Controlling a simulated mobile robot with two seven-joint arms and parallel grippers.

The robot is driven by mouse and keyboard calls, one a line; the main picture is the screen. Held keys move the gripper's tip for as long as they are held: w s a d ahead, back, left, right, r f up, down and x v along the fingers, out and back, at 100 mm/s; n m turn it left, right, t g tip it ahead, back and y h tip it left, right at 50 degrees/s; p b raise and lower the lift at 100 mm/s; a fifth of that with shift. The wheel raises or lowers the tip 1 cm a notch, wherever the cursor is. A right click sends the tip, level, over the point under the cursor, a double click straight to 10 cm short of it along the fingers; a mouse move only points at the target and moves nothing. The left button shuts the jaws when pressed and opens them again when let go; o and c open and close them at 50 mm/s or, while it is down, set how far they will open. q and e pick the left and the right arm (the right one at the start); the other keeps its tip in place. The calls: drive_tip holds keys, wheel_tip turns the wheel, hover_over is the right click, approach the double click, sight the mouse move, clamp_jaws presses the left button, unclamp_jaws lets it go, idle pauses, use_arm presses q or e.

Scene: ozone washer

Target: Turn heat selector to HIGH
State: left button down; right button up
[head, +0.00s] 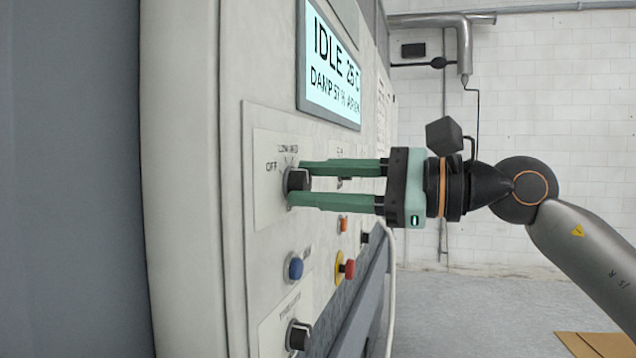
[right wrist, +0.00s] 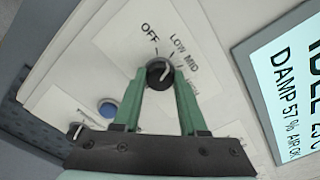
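The heat selector (head: 297,180) is a round black knob on a pale plate of the upright panel. Labels OFF, LOW and MID show around it; the HIGH label is largely hidden behind a finger in the right wrist view. The knob (right wrist: 159,73) shows there with a white pointer line aimed up and right, toward the LOW–MID side. My right gripper (head: 296,184) has its two green fingers on either side of the knob, apparently closed against it. The gripper also shows in the right wrist view (right wrist: 161,82). My left gripper is not in view.
A lit display (head: 332,70) reads IDLE above the selector. Below are a blue button (head: 294,266), a red button on yellow (head: 346,268) and a second black knob (head: 298,336). Open floor (head: 470,310) and a white brick wall lie to the right.

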clamp_jaws()
drive_tip(key=shift+m, duration=0.5)
drive_tip(key=m, duration=0.2)
drive_tip(key=shift+m, duration=0.4)
drive_tip(key=m, duration=0.4)
drive_tip(key=shift+m, duration=0.3)
drive_tip(key=m, duration=0.3)
drive_tip(key=shift+w+m, duration=0.1)
drive_tip(key=shift+m, duration=2)
